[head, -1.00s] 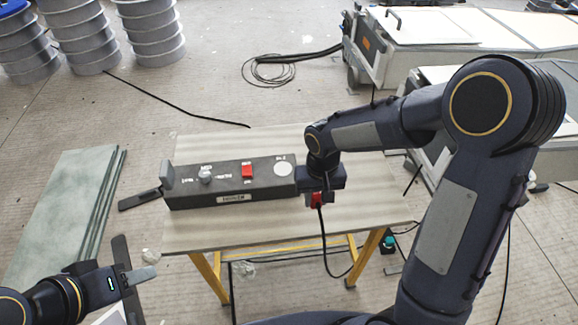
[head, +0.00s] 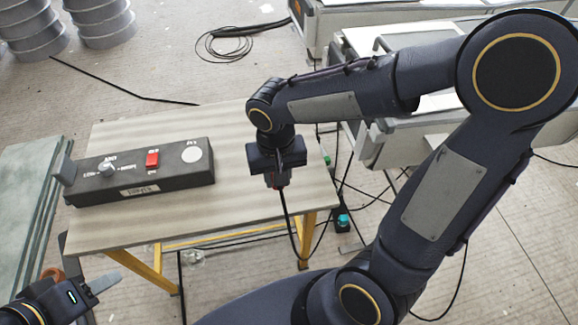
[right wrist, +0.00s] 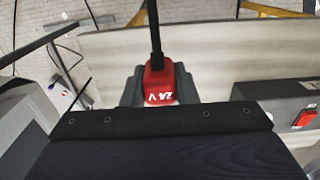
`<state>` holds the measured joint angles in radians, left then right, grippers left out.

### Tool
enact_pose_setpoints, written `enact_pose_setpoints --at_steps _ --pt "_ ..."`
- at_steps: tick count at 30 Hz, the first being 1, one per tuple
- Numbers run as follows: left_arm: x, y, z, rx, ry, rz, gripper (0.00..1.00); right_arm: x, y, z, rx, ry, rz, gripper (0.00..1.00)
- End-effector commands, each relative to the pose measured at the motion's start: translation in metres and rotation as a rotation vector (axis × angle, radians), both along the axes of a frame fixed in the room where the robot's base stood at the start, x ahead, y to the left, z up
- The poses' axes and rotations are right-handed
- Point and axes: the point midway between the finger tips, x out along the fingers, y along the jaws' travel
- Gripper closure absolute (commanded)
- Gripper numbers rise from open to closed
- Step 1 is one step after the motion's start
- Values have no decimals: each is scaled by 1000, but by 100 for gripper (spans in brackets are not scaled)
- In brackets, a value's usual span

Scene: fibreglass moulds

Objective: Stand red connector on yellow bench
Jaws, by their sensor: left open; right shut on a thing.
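The red connector (right wrist: 160,82), marked "24 V", with a black cable from its end, is between the fingers of my right gripper in the right wrist view. In the head view my right gripper (head: 277,178) is shut on it over the right part of the bench, and the connector is mostly hidden by the gripper. The yellow bench (head: 230,212) has a pale wooden top and yellow legs. I cannot tell if the connector touches the top. My left gripper (head: 92,290) is open and empty at the lower left, off the bench's front edge.
A dark control box (head: 190,180) with a red switch and a knob lies on the bench's left half; it shows at the right in the right wrist view (right wrist: 280,105). Bare top lies between box and right gripper. Green sheets (head: 22,190) lean at left. Cables lie on the floor.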

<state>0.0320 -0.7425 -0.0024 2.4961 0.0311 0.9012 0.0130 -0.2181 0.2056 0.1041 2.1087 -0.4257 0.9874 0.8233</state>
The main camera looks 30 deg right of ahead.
Motion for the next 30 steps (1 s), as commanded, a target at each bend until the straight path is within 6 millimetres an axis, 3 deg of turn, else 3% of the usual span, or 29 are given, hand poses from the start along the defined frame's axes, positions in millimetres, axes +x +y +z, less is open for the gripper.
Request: enact_pose_setpoints --at_steps 6,12,22,27,30 --pt "0 0 2 0 0 0 55 32 -47 -26 -1 5 -7 100" --pt "0 0 -2 0 0 0 55 49 -70 -62 -1 4 -2 100" --pt "0 0 -3 0 0 0 55 61 -84 -84 0 2 0 100" --pt "0 0 -8 0 0 0 55 61 -86 -110 -1 5 1 100" --pt "0 0 -8 0 0 0 55 62 -86 -116 -1 1 2 100"
